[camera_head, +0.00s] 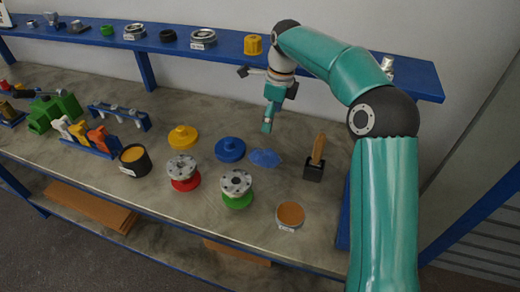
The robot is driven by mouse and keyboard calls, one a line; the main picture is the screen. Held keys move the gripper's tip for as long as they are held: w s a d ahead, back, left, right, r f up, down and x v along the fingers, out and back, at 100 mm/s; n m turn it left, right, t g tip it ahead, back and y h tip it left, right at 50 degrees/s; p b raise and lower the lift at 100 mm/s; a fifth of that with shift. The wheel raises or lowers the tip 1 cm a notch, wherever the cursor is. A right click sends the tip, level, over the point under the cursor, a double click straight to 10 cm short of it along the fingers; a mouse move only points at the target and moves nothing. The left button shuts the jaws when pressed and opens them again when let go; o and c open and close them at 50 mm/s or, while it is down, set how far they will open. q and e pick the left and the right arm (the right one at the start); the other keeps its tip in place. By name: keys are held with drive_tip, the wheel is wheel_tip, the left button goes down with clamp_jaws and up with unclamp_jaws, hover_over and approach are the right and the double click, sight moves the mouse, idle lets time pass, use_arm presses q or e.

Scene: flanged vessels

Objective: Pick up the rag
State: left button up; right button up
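The rag is most likely the small crumpled blue cloth (265,158) lying on the grey workbench (225,207), just right of a round blue flange (230,149). My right arm comes in from the lower right and bends over the bench. Its gripper (267,126) points down above and behind the blue cloth and looks apart from it. The gripper is small and seen at an angle, so I cannot tell whether its fingers are open or shut. My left gripper is not in view.
A black holder with a wooden-handled brush (316,158) stands right of the cloth. Flanged vessels with red (183,172) and green (237,188) bases stand in front, with a yellow flange (183,137) to the left. A blue shelf (220,42) runs behind.

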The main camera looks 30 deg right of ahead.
hover_over(265, 154)
drive_tip(key=f, duration=0.9)
drive_tip(key=shift+s+f, duration=0.25)
drive_tip(key=shift+f, duration=0.15)
drive_tip(key=shift+w+f, duration=0.15)
drive_tip(key=shift+f, duration=0.65)
wheel_tip(265, 154, down, 4)
drive_tip(key=shift+f+p, duration=0.1)
drive_tip(key=shift+p, duration=0.6)
drive_tip(key=shift+c, duration=0.2)
drive_tip(key=c, duration=1.2)
drive_tip(key=shift+r, duration=0.2)
